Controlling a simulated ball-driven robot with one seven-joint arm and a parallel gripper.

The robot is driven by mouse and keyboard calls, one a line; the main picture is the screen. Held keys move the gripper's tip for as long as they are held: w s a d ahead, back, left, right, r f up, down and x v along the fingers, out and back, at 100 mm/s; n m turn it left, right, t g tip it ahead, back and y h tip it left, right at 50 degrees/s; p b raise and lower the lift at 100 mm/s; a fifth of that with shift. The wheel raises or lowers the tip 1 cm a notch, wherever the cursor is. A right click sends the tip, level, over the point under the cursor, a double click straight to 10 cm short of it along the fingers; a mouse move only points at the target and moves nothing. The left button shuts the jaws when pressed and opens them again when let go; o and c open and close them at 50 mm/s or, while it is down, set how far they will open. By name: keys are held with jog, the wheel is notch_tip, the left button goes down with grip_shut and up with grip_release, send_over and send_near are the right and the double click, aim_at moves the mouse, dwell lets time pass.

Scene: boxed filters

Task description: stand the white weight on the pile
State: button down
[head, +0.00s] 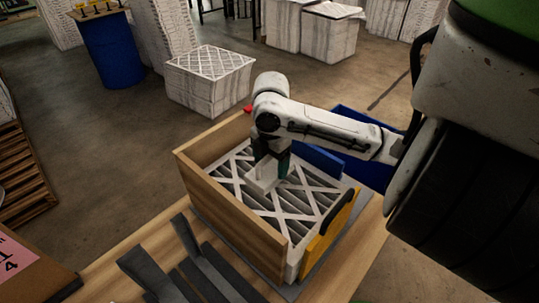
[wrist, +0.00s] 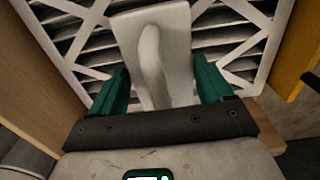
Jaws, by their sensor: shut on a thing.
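The white weight (head: 262,178) is a pale block with a raised handle. It is over the left-middle part of the pile of filters (head: 308,203), whose top shows white crossed strips over grey pleats. My gripper (head: 275,168) reaches down over the pile and is shut on the weight. In the wrist view, the weight (wrist: 181,25) is between the two green fingers of my gripper (wrist: 162,88), with the pile (wrist: 235,42) behind it. I cannot tell whether the weight's underside touches the pile.
A wooden wall (head: 232,205) borders the pile on the left. A yellow panel (head: 325,228) stands at the front right and a blue panel (head: 318,158) at the back. Dark grey brackets (head: 190,262) lie on the wooden bench. Another filter stack (head: 210,80) stands on the floor behind.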

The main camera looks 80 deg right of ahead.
aim_at(271, 168)
jog(key=shift+f, duration=1.95)
grip_release()
jog(key=shift+s+f, duration=0.1)
jog(key=shift+f, duration=0.1)
notch_tip(271, 168, up, 12)
jog(key=shift+r, duration=0.15)
